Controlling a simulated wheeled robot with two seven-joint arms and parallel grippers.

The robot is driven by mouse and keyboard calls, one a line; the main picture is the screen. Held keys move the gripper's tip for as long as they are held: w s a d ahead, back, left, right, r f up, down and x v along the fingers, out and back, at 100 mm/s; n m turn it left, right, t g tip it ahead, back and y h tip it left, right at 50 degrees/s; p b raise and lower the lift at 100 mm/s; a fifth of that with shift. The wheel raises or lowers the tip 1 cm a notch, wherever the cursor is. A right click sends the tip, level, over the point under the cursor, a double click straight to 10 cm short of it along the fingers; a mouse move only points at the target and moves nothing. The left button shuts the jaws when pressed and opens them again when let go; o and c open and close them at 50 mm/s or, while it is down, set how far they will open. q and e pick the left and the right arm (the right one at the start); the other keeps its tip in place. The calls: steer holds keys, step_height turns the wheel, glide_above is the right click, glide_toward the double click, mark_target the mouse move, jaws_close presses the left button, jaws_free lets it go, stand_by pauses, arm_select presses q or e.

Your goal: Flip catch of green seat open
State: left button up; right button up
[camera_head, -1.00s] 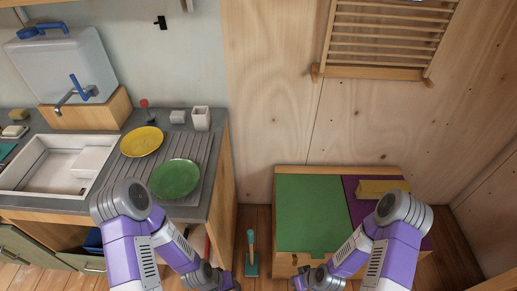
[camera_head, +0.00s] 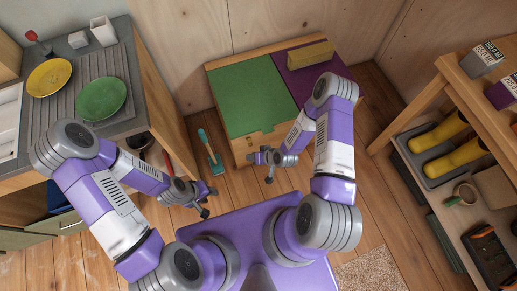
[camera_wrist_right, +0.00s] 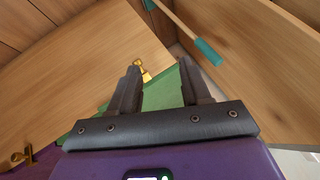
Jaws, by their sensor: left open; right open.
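The green seat (camera_head: 248,95) is a flat panel on top of a wooden bench, lying closed. Its green edge (camera_wrist_right: 165,92) shows between my right fingers in the right wrist view. A small brass catch (camera_wrist_right: 143,72) sits on the bench's wooden front beside that green edge. My right gripper (camera_head: 268,160) is open and empty at the bench front; in the wrist view its fingertips (camera_wrist_right: 160,67) stand around the line to the catch, and I cannot tell if they touch it. My left gripper (camera_head: 205,203) is open and empty, low and left of the bench.
A purple seat (camera_head: 297,78) with a yellow block (camera_head: 297,56) adjoins on the right, with another brass catch (camera_wrist_right: 20,157). A counter is at left, a wooden shelf (camera_head: 490,120) at right.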

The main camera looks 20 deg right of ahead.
steer(key=w+d+f+t+b, duration=0.2)
steer(key=w+f+t, duration=0.2)
steer(key=w+f, duration=0.3)
steer(key=n+t+y+b, duration=0.2)
steer(key=t+b, duration=0.1)
steer(key=t, duration=0.4)
glide_toward(251, 145)
steer(key=w, duration=0.2)
arm_select(q)
step_height(251, 145, down, 8)
steer(key=w+b, duration=0.1)
steer(key=shift+w+r, duration=0.15)
steer(key=shift+r, duration=0.1)
arm_select(e)
steer(key=x, duration=0.7)
steer(key=shift+w+a, duration=0.15)
steer(key=shift+a, duration=0.15)
arm_select(q)
steer(key=shift+a, duration=0.1)
arm_select(e)
steer(key=shift+c, duration=0.4)
jaws_close()
